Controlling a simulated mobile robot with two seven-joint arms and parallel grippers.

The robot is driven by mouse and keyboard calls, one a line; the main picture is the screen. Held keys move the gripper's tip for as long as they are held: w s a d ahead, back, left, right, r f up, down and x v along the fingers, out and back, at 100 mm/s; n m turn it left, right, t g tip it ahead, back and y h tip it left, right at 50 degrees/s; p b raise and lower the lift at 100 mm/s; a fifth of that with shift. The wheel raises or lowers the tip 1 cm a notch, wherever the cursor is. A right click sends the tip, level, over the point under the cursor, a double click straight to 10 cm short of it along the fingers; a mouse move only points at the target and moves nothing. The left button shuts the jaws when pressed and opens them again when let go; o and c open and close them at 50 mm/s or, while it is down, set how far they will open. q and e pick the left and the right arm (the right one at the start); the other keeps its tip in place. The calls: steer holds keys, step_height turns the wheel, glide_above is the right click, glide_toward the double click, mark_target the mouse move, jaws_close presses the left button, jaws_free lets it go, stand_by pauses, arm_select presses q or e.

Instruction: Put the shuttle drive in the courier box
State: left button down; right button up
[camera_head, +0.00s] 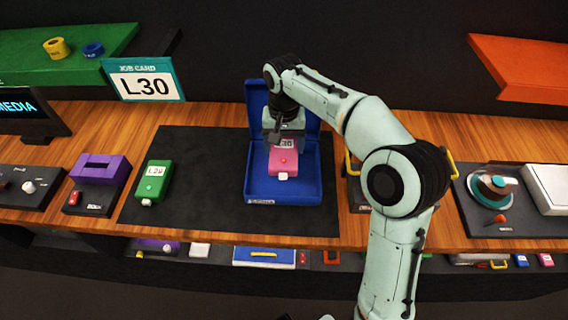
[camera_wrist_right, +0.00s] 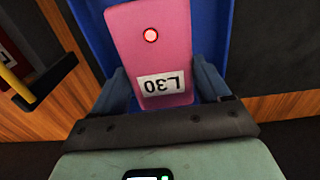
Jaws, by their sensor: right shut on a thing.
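The pink shuttle drive (camera_head: 284,161) carries a white L30 label. It is at the open blue courier box (camera_head: 256,190), whose lid stands up at the back. My right gripper (camera_head: 284,140) is shut on the drive from above, at its labelled end. The right wrist view shows the drive (camera_wrist_right: 150,50) between the two fingers, with its red light and label facing the camera and blue box surface behind it. Whether the drive touches the box floor I cannot tell.
A job card (camera_head: 147,80) reading L30 stands at the back left. A green drive (camera_head: 153,181) lies on the dark mat (camera_head: 215,150), left of the box. A purple device (camera_head: 98,170) is further left. A turntable-like panel (camera_head: 492,187) is at the right.

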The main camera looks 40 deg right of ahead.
mark_target(284, 147)
steer(key=shift+f+b, duration=0.45)
steer(key=shift+f, duration=2.9)
steer(key=shift+f, duration=0.15)
steer(key=o, duration=1.3)
steer(key=shift+o, duration=0.2)
step_height(284, 147, up, 12)
steer(key=shift+r+p, duration=0.15)
steer(key=shift+p, duration=1.05)
